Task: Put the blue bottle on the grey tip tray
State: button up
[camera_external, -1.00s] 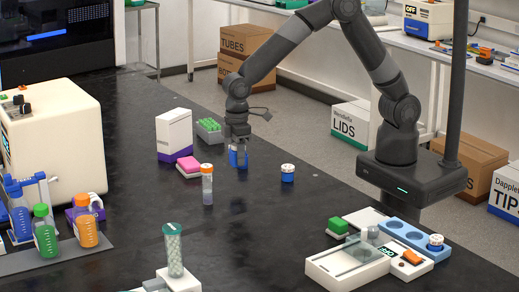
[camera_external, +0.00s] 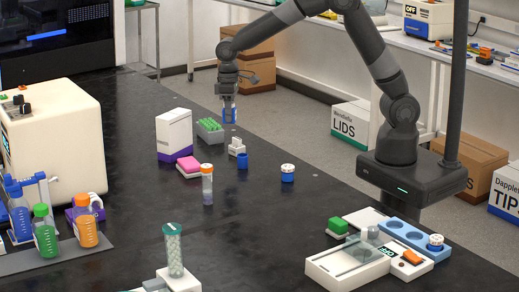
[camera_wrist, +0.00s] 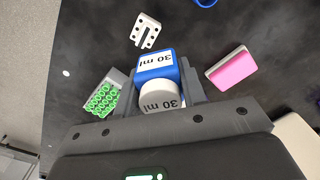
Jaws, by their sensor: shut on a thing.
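My gripper (camera_external: 229,106) is shut on the blue bottle, held in the air behind and above the small white rack. The blue bottle (camera_wrist: 157,62) has a white cap marked "30 ml" and shows between the fingers in the wrist view; in the external view only part of it (camera_external: 230,114) shows. The grey tip tray (camera_external: 208,137) holds several green tips and stands on the black bench, below and left of the gripper. It also shows in the wrist view (camera_wrist: 118,77), left of the bottle and apart from it.
A white slotted rack (camera_external: 237,147) and a small blue cylinder (camera_external: 243,161) stand near the tray. A pink-topped block (camera_external: 188,167) and a white-and-purple box (camera_external: 174,134) are left of it. A white-capped blue jar (camera_external: 288,173) stands to the right.

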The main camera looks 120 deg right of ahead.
jog(key=s+d+r+m, duration=0.2)
jog(key=s+d+m, duration=0.4)
jog(key=d, duration=0.4)
jog(key=s+d+r+m, duration=0.2)
jog(key=s+d+m, duration=0.2)
jog(key=s+d, duration=0.55)
send_over(210, 126)
notch_tip(210, 126, down, 7)
jog(key=shift+f, duration=2.1)
jog(key=shift+f, duration=0.1)
jog(key=o, duration=1)
